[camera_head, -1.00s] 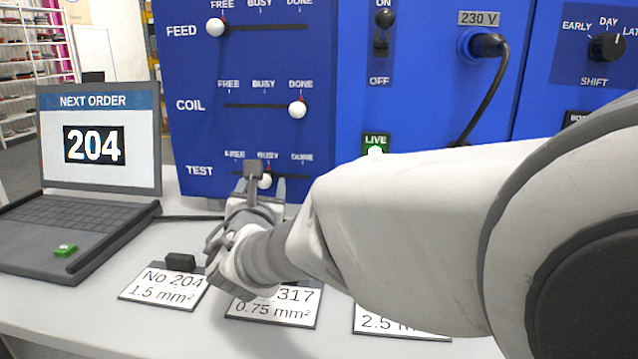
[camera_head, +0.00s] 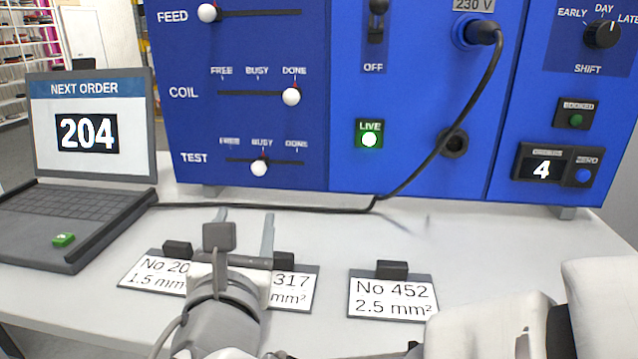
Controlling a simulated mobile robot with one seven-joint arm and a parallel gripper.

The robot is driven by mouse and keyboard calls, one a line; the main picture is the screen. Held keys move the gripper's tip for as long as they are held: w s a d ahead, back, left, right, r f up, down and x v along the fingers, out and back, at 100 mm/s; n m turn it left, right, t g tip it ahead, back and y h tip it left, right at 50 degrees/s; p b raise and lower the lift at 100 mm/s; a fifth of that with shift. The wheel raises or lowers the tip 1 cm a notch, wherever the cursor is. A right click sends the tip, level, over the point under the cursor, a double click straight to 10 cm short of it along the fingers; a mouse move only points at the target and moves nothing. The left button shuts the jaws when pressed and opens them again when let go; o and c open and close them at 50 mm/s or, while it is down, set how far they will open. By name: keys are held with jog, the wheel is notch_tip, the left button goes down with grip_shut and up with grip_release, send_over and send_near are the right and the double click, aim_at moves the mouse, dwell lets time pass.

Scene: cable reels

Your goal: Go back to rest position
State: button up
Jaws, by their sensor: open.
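My gripper (camera_head: 246,226) is low in the middle left of the head view, above the front of the table. Its two fingers are spread apart with nothing between them. It is clear of the blue panel (camera_head: 345,100) and in front of the TEST slider (camera_head: 259,168), whose white knob stands at BUSY. My gripper and wrist partly cover the No 204 card (camera_head: 140,270) and the 317 card (camera_head: 293,290). The FEED knob (camera_head: 207,13) is at the left of its slot, and the COIL knob (camera_head: 291,96) is at DONE.
A laptop (camera_head: 95,120) showing 204 stands at the left. The No 452 card (camera_head: 392,298) lies on the table (camera_head: 480,240) at right. A black cable (camera_head: 450,130) runs from the 230 V plug across the table's back. The LIVE lamp (camera_head: 369,139) glows green; the counter (camera_head: 541,168) shows 4.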

jog(key=shift+s+d, duration=0.1)
jog(key=shift+s, duration=0.3)
